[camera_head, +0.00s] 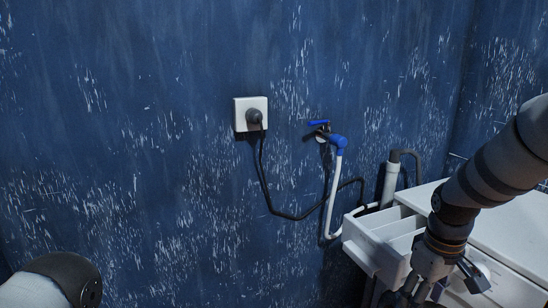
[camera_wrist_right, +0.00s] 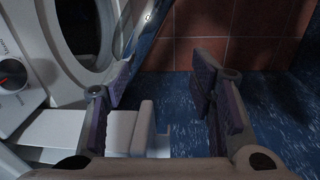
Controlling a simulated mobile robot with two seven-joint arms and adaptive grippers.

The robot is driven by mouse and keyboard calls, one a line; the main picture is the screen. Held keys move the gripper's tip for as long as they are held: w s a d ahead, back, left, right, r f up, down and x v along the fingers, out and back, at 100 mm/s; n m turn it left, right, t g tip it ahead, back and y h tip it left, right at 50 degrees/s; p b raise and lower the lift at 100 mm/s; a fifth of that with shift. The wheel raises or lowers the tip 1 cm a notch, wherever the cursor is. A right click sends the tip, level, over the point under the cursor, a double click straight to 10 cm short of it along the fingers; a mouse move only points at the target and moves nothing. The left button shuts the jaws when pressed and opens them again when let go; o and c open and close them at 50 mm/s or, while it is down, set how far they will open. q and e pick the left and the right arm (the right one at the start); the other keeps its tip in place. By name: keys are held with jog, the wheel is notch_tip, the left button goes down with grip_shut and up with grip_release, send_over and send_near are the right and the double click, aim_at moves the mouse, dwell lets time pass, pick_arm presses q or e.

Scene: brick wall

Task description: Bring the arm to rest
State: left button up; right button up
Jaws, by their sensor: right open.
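My right arm comes in from the right in the head view, and its gripper (camera_head: 440,287) hangs low in front of a white washing machine (camera_head: 500,225). The right wrist view shows this gripper (camera_wrist_right: 160,88) open and empty, its two dark finger pads wide apart. A white open drawer (camera_head: 375,240) with compartments sticks out of the machine, left of the gripper in the head view. Part of my left arm shows at the lower left of the head view, but its gripper is out of view.
A white socket (camera_head: 240,115) with a black plug, a blue-handled tap (camera_head: 338,141) with a white hose, and a grey-white drain pipe (camera_head: 390,183) are on the blue wall. The wrist view shows the machine's round door (camera_wrist_right: 85,30) and knob (camera_wrist_right: 12,75). The wall's middle left is clear.

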jog(key=s+a+f+m+g, duration=0.1)
jog(key=s+a+f, duration=0.1)
jog(key=s+f, duration=0.6)
jog(key=s+a+f+m+g, duration=0.1)
jog(key=s+a+f, duration=0.1)
jog(key=s+f, duration=0.65)
pick_arm(q)
jog(key=shift+w+r+p, duration=0.25)
jog(key=shift+w+r, duration=0.05)
jog(key=shift+w, duration=0.25)
jog(key=shift+w+r+p, duration=0.2)
jog(key=shift+w+r, duration=0.05)
jog(key=shift+w, duration=0.3)
pick_arm(e)
jog(key=s+a+f+m, duration=0.1)
jog(key=s, duration=1)
jog(key=s+a+f+m+g, duration=0.1)
jog(key=s+a, duration=0.1)
jog(key=s, duration=1)
jog(key=shift+f+y, duration=0.3)
